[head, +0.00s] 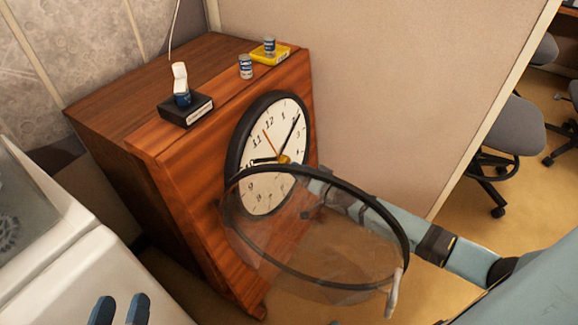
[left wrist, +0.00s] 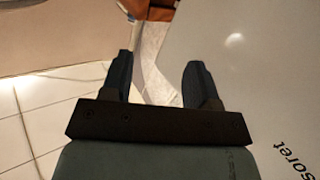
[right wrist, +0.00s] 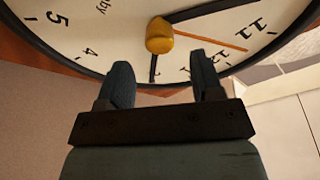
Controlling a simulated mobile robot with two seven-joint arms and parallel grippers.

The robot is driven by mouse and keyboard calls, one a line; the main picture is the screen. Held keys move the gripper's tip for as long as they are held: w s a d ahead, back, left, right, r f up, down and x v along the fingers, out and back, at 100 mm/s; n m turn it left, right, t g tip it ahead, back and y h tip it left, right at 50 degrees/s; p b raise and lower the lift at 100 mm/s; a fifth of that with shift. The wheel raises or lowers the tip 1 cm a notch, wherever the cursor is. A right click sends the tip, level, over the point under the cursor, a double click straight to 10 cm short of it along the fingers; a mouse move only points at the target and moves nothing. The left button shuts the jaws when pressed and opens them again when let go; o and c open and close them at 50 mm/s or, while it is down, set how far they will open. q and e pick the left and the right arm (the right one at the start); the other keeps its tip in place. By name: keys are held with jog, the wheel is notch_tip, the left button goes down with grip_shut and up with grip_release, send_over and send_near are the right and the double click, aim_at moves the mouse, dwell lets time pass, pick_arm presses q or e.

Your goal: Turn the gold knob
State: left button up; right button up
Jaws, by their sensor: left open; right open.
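The gold knob (head: 284,159) sits at the centre of the white clock face (head: 262,190), on the front of a wooden cabinet. In the right wrist view the knob (right wrist: 160,36) lies just beyond the open fingertips of my right gripper (right wrist: 162,62), roughly between them and apart from them. In the head view my right arm reaches the clock from the right, and its gripper is mostly hidden behind the rim of the round glass cover. My left gripper (head: 120,309) is open and empty at the lower left; its fingers also show in the left wrist view (left wrist: 158,72).
The black-rimmed glass cover (head: 350,285) stands swung open before the clock's lower part. On the wooden cabinet (head: 110,95) are small cans (head: 246,67), a black box (head: 186,110) and a yellow box (head: 279,54). A white machine (head: 90,260) stands at left; a beige partition (head: 390,80) is behind.

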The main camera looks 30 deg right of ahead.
aim_at(288, 162)
pick_arm(q)
jog(key=shift+d+r+t+h+b, duration=0.25)
jog(key=shift+r+h, duration=0.05)
jog(key=shift+r, duration=0.3)
jog(key=shift+d+r+t+h+b, duration=0.2)
jog(key=shift+r+t+h, duration=0.1)
jog(key=shift+r, duration=0.3)
pick_arm(e)
jog(key=shift+x, duration=2.4)
jog(key=c, duration=0.9)
